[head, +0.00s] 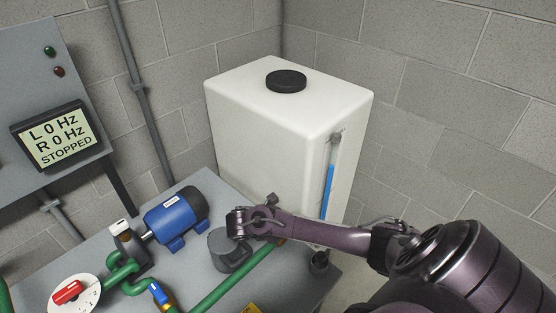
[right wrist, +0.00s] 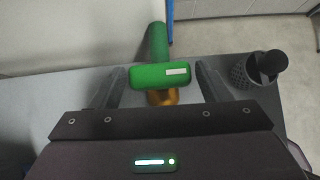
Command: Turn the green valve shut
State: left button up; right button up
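The green valve handle (right wrist: 148,77), a rounded bar with a white label, lies between the fingers of my right gripper (right wrist: 161,73) in the right wrist view. The fingers are apart, with a gap on each side of the handle. A brass valve body (right wrist: 163,97) shows just below it, and a green pipe (right wrist: 158,40) stands behind, with the handle lying across it. In the head view my right arm reaches in from the right over the bench, and its wrist hides the handle and fingers. My left gripper is not in view.
A white tank (head: 265,130) stands behind the bench (head: 195,265). A blue motor (head: 176,217), a red-handled valve (head: 68,291) and a blue handle (head: 158,292) are left. A dark cup (head: 320,263) is near the right edge. The display (head: 55,137) reads 0 Hz, STOPPED.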

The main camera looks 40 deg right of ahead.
jog(key=shift+o, duration=1)
jog(key=v, duration=0.7)
jog(key=shift+a+r+b, duration=0.3)
jog(key=shift+b, duration=0.05)
